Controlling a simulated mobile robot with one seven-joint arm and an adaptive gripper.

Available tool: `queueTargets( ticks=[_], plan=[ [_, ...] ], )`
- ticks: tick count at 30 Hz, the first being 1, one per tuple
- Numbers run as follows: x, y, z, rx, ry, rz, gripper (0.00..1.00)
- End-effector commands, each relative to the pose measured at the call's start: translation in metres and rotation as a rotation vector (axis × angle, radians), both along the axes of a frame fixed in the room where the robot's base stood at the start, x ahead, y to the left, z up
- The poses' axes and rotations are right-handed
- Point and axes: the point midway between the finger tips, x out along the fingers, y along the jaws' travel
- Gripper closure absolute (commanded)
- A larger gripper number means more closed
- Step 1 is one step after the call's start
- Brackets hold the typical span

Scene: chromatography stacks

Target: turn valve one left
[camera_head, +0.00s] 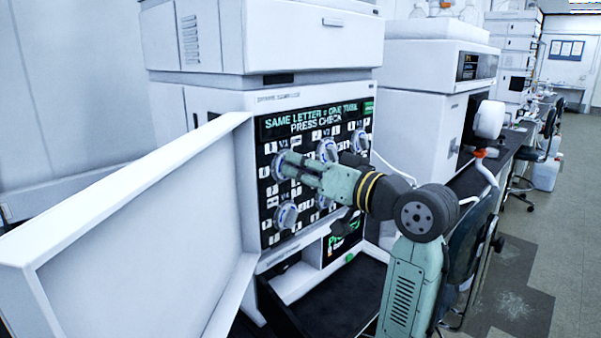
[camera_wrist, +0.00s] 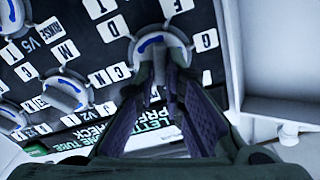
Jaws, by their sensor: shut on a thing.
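Valve one (camera_head: 276,171) is the upper left round grey knob on the black panel (camera_head: 268,232) of the white instrument. My gripper (camera_head: 288,162) reaches in from the right and is shut on this knob. In the wrist view, which sees the panel upside down, the two dark fingers (camera_wrist: 165,85) close around the knob (camera_wrist: 150,43). A curved blue mark shows on its face, with white letter tiles around it. The fingers hide part of the knob.
Other knobs stand close by: one upper middle (camera_head: 327,149), one upper right (camera_head: 360,142) and one lower left (camera_head: 286,215). An open white door (camera_head: 130,235) extends at the left. A screen (camera_head: 310,120) sits above the knobs. A green button (camera_head: 349,257) is below.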

Motion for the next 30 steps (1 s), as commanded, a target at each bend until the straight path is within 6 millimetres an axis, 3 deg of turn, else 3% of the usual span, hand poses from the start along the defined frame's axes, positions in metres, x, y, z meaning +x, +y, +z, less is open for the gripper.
queueTargets(
  ticks=[30],
  plan=[
    [-0.0046, 0.0039, -0.0019, -0.583, -0.583, 0.0, 1.0]
  ],
)
